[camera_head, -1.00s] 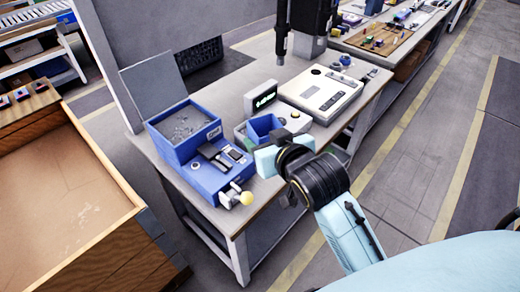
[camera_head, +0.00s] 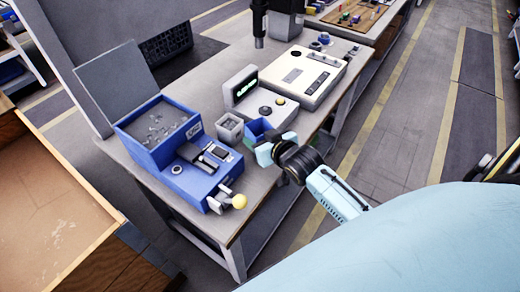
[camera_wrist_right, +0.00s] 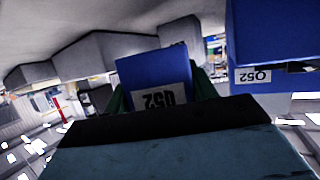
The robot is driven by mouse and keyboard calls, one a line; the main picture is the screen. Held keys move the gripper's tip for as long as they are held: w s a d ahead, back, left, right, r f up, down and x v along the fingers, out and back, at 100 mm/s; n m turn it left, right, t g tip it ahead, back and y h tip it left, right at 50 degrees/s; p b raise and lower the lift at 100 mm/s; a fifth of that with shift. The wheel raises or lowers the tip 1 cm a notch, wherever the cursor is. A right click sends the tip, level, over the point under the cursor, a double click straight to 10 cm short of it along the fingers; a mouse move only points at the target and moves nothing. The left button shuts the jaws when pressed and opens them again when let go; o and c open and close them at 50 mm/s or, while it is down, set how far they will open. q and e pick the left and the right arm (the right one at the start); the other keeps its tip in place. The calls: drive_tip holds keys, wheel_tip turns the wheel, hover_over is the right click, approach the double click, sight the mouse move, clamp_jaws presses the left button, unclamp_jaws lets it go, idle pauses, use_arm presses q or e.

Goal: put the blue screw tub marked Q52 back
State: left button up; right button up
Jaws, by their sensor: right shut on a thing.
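A small open blue tub (camera_head: 258,130) is in my right gripper (camera_head: 265,147) at the right edge of the bench. In the right wrist view the blue tub (camera_wrist_right: 155,75) shows a white Q52 label, upside down in the picture. My right gripper (camera_wrist_right: 165,98) is shut on it. A blue screw feeder (camera_head: 185,165) stands to the left, with a bin of loose screws (camera_head: 160,125) at its back. The wrist view also shows a blue surface with a Q52 label (camera_wrist_right: 262,76) at the right. Whether the tub touches the bench cannot be told. My left gripper is not in view.
A dark vertical tool (camera_head: 259,25) hangs above the bench. Bare bench top lies right of the feeder.

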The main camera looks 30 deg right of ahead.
drive_tip(key=shift+f, duration=0.35)
wheel_tip(320, 180, down, 3)
drive_tip(key=shift+f+b, duration=0.1)
drive_tip(key=shift+b, duration=0.45)
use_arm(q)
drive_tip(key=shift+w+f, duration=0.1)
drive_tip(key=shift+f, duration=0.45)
use_arm(e)
drive_tip(key=shift+f, duration=0.1)
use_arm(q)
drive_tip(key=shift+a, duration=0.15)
use_arm(e)
drive_tip(key=o, duration=1.1)
drive_tip(key=shift+f, duration=0.1)
drive_tip(key=shift+r, duration=0.2)
use_arm(q)
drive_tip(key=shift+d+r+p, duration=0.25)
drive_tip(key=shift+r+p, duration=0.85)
drive_tip(key=shift+p, duration=0.05)
use_arm(e)
drive_tip(key=v, duration=1.2)
